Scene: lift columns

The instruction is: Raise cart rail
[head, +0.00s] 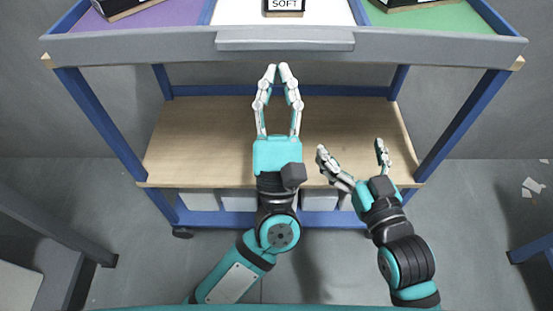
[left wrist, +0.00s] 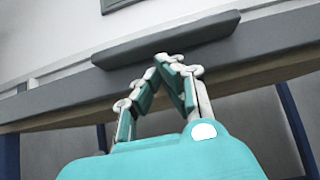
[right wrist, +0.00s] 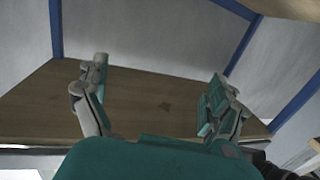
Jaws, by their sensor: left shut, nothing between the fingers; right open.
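The cart rail (head: 150,48) is a grey bar across the front of the cart's top, with a raised grey grip piece (head: 285,39) at its middle. In the left wrist view the rail (left wrist: 60,110) runs slantwise, with the grip piece (left wrist: 165,40) on it. My left gripper (head: 277,68) is shut and empty, its fingertips just below the grip piece in the head view. Whether they touch it I cannot tell. My right gripper (head: 350,149) is open and empty at the lower right, over the front right of the wooden shelf.
The cart has blue posts (head: 100,122) and a bare wooden lower shelf (head: 200,130). Pale bins (head: 238,201) sit under the shelf. The top has purple (head: 160,14), white and green (head: 440,19) areas with boxes, one labelled "SOFT" (head: 284,5).

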